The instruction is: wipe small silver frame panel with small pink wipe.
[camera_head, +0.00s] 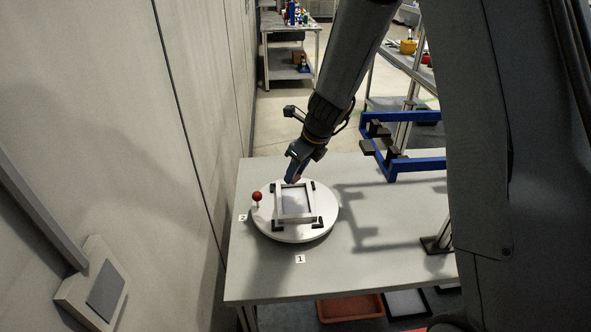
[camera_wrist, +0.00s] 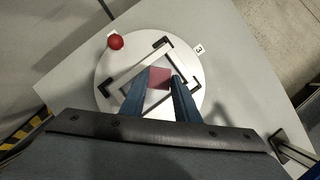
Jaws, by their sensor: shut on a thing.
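The small silver frame panel (camera_head: 295,203) lies on a round white turntable (camera_head: 262,226), held by dark corner clamps. It has a light rim and a grey inner face. My gripper (camera_head: 293,178) is at the panel's far edge in the head view, pointing down. In the wrist view my gripper (camera_wrist: 160,84) is shut on the small pink wipe (camera_wrist: 159,77), which shows between the fingertips over the panel. I cannot tell whether the wipe touches the panel. My fingers hide part of the panel in the wrist view.
A red ball knob (camera_head: 257,196) stands at the turntable's left edge. The turntable sits on a grey table (camera_head: 345,270) with number labels. A blue bracket frame (camera_head: 415,165) stands at the right, and a wall runs close along the left. The table front is clear.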

